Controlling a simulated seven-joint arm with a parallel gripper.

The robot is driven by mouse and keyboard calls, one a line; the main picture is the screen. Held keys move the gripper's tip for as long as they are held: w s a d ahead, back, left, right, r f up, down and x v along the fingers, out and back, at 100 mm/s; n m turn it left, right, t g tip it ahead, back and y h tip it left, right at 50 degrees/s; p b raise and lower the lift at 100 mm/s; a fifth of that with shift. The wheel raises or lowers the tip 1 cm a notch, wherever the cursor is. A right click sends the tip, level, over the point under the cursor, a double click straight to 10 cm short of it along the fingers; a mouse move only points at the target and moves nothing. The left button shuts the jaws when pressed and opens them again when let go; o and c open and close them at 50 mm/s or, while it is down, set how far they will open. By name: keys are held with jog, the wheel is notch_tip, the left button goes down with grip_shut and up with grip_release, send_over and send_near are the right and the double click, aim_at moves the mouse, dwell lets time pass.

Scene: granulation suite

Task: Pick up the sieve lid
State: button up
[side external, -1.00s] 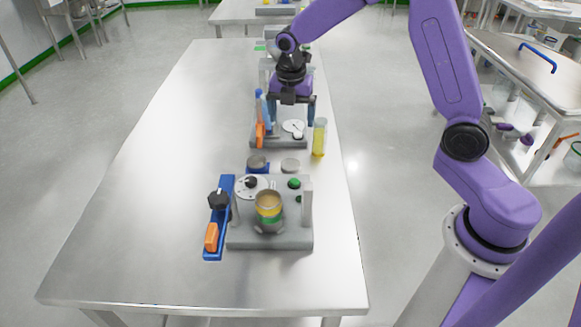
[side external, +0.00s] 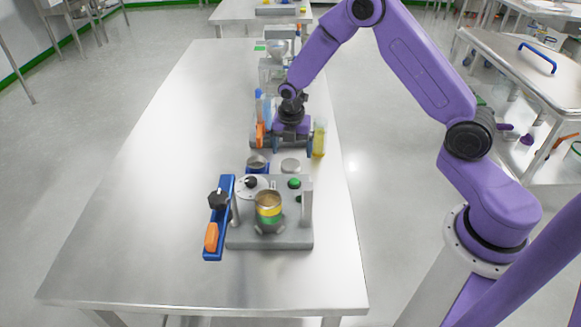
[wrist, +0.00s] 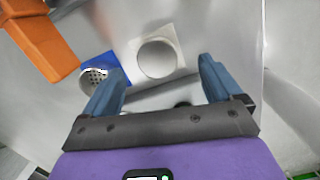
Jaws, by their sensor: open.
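My gripper (side external: 291,148) is open and low over the rear grey tray, between an orange block (side external: 260,135) and a yellow-filled vial (side external: 319,138). In the wrist view its two blue-grey fingers (wrist: 160,88) stand apart, with only a small dark rounded part (wrist: 183,103) showing low between them. I take the sieve lid to be the pale knobbed disc on this tray; my gripper hides it in the side view. I cannot confirm it in the wrist view. A pale round piece on a square (wrist: 157,58) and a perforated metal piece on blue (wrist: 93,80) lie beyond the fingers.
A front grey stand (side external: 270,239) carries a yellow-banded jar (side external: 268,212) and another knobbed disc (side external: 251,185). A blue bar (side external: 222,235) with an orange end lies to its left. A grey disc (side external: 291,165) lies behind the stand. The table's left side is clear.

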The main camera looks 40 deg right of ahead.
aim_at(290, 164)
jog(key=shift+w+a+f, duration=0.1)
jog(key=shift+f, duration=1.25)
jog(key=shift+w+a+f, duration=0.1)
jog(key=shift+f, duration=1.2)
jog(key=c, duration=1.2)
